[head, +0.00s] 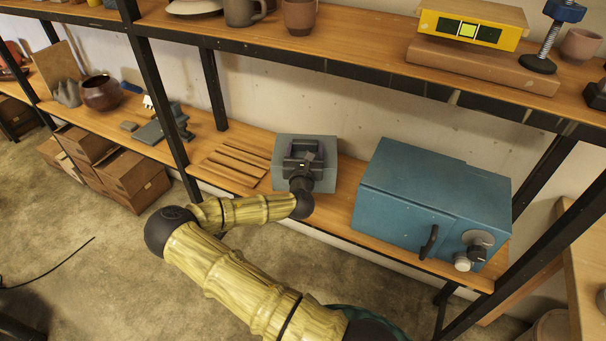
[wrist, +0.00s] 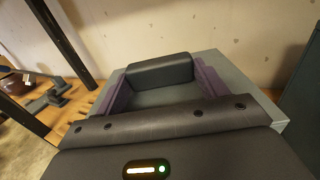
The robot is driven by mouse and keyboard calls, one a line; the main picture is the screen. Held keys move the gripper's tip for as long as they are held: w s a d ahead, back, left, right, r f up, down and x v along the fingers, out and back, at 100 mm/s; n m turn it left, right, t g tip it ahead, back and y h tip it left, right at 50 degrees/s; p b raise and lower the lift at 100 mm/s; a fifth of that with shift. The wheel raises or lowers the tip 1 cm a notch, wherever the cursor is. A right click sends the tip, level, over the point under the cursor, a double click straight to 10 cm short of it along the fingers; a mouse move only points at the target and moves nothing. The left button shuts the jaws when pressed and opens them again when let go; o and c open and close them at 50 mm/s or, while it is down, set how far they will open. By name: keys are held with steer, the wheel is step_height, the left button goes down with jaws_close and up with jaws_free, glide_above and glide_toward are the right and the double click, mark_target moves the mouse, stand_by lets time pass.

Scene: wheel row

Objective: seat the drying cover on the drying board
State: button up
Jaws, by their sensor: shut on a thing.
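The drying cover (head: 326,180) is a grey-blue box on the right of the drying board, over the middle of the lower shelf. Its flat grey top also shows in the wrist view (wrist: 227,68). My gripper (head: 303,162) is above the cover, shut on its top part; the wrist view shows the purple fingers of my gripper (wrist: 163,92) at either side of a dark bar. The grasp itself is partly hidden by the gripper body. The drying board (head: 233,163), with brown wooden slats, lies on the shelf. I cannot tell whether the cover's underside touches the shelf.
A blue kiln-like box (head: 410,195) with a handle and knobs stands close on the right. A black shelf post (head: 160,95) rises left of the board. Grey tools (head: 160,128) and a brown pot (head: 101,94) stand further left.

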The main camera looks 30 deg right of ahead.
steer(key=shift+r+p, duration=1.25)
steer(key=shift+r, duration=0.55)
